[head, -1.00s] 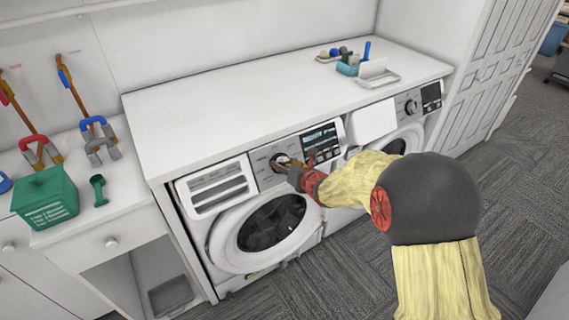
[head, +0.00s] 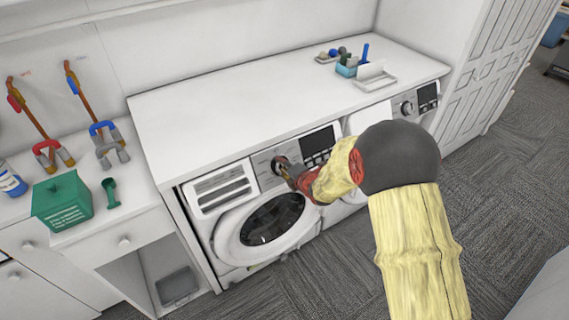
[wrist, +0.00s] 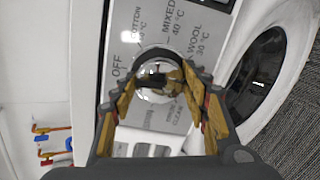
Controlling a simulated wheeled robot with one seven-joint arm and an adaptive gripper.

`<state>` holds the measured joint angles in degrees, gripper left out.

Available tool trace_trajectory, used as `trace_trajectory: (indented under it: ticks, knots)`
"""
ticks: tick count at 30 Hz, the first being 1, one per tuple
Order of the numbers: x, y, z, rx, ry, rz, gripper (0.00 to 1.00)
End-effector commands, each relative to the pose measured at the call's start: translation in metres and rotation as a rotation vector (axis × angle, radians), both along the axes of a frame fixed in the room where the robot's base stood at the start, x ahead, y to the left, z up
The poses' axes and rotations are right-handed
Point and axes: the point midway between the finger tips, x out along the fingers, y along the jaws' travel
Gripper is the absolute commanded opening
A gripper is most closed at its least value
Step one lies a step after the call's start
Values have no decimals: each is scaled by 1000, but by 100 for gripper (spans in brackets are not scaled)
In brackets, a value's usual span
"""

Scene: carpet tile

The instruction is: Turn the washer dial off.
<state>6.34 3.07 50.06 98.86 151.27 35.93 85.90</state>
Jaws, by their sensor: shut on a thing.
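The washer (head: 238,232) is the left of two white front-loading machines under the counter. Its round dial (head: 277,163) has a dark rim and sits on the grey control panel, partly covered by my gripper (head: 288,172). In the wrist view the dial (wrist: 150,66) shows a shiny face between my fingers. Labels OFF, COTTON, MIXED and WOOL are printed around it, with OFF to its left. My gripper is shut on the dial. I cannot tell clearly which label the dial points to. The washer's display (head: 318,140) is dark.
A second machine's dial (head: 407,108) is at the right. The white counter (head: 240,105) above holds a small tray (head: 375,82) and a blue holder (head: 346,70). A green box (head: 62,202) and green scoop (head: 109,192) stand at left. The carpet in front is open.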

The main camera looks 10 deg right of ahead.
Motion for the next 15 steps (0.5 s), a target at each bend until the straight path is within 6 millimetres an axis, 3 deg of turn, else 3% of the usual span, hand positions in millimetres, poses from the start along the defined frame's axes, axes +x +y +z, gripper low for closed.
trace_trajectory:
  ticks: [15]
  knots:
    - [1, -1, 1, 108, 34, -59, 20]
